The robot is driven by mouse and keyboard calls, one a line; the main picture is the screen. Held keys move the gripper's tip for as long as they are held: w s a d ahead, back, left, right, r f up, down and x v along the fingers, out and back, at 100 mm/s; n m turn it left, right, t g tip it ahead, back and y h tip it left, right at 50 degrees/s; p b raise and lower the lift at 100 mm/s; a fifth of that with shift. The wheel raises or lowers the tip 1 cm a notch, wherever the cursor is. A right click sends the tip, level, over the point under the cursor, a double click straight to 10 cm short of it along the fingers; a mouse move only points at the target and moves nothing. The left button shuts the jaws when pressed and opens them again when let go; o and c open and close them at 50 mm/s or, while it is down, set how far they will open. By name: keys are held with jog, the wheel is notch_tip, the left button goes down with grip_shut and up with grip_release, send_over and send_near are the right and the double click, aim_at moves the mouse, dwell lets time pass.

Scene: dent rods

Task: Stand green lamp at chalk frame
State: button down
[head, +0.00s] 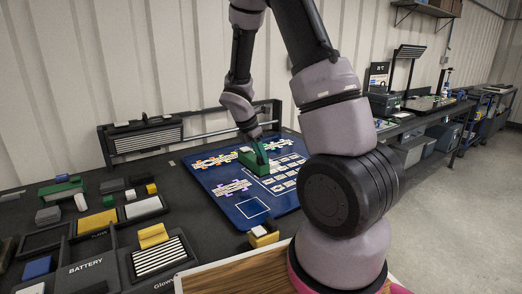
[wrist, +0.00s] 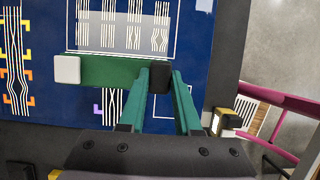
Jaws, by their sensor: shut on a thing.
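The green lamp (wrist: 108,70) is a green bar with a white end and a black end. My gripper (wrist: 159,80) has its two green fingers shut around the black end. The bar lies across the wrist view, over the blue board. In the head view the lamp (head: 246,160) is over the middle of the board, beside my gripper (head: 263,160). The chalk frame (head: 252,207) is a white square outline near the board's front corner, with nothing in it. In the wrist view my fingers partly hide it. I cannot tell whether the lamp touches the board.
The blue board (head: 222,196) carries wavy-line marks with coloured corners and a white-outlined grid. A small yellow-and-black block (head: 263,238) stands off its front edge. Trays and loose blocks, including a green piece (head: 62,187), crowd the left. A rail rack (head: 150,140) stands behind.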

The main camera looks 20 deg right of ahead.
aim_at(261, 176)
jog(key=shift+f, duration=3.85)
jog(key=shift+f, duration=0.4)
jog(key=c, duration=0.5)
grip_release()
jog(key=v, duration=1.1)
